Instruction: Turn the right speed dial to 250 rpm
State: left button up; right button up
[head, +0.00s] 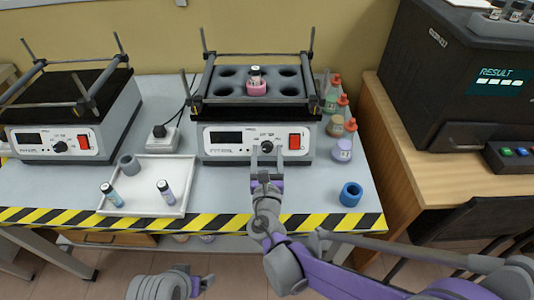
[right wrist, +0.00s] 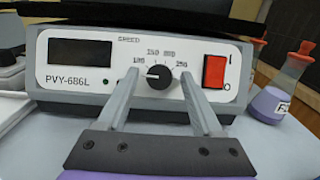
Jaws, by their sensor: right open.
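The right shaker (head: 228,158) stands on the bench, with a dark display, a black speed dial (head: 267,146) and a red switch on its white front. In the right wrist view the dial (right wrist: 158,76) sits under a printed speed scale, whose right end reads 250. Its pointer is too small to read surely. My right gripper (head: 267,151) is open in front of the panel. In the right wrist view its two fingers (right wrist: 158,82) stand on either side of the dial, with gaps; contact does not show.
A second shaker (head: 60,142) stands at the left. A white tray (head: 143,197) holds two vials. The right shaker's rack (head: 231,99) carries a pink-based vial. Flasks (head: 342,150) stand close to its right side; a blue ring (head: 351,194) lies near the bench's front edge.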

grip_shut()
